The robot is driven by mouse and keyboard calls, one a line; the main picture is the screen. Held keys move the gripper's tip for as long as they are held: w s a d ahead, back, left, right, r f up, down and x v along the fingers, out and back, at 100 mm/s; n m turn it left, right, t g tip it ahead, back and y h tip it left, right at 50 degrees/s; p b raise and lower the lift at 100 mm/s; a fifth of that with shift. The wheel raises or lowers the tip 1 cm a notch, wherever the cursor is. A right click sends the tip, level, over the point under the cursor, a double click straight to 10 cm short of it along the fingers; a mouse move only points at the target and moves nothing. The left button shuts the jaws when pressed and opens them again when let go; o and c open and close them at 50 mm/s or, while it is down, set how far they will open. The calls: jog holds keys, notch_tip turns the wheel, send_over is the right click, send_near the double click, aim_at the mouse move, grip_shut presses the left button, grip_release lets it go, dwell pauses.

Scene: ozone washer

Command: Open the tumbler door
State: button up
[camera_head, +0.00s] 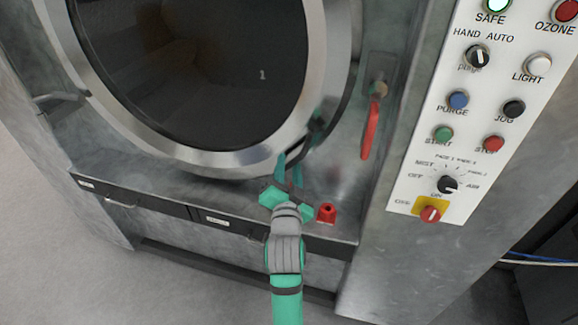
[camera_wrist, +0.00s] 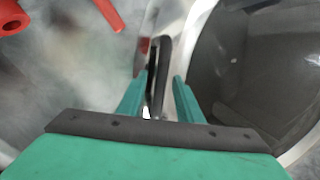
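The round tumbler door (camera_head: 190,60) has a dark window and a broad metal rim, and fills the upper left of the head view. Its dark window also shows at the right of the wrist view (camera_wrist: 255,60). My gripper (camera_head: 289,168) is at the door's lower right rim. In the wrist view its two teal fingers (camera_wrist: 161,78) stand apart, with a dark upright bar handle (camera_wrist: 164,55) between them. A gap shows between the handle and the right finger; contact on the left is unclear. I cannot tell whether the door is slightly ajar.
A red lever (camera_head: 371,128) hangs right of the door. A red fitting (camera_head: 327,214) sits on the ledge just right of my gripper. The white control panel (camera_head: 480,110) with buttons and knobs is at the right. Open floor (camera_head: 60,270) lies at lower left.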

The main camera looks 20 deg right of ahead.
jog(key=shift+w+d, duration=0.15)
jog(key=shift+w, duration=0.2)
jog(key=shift+c, duration=0.6)
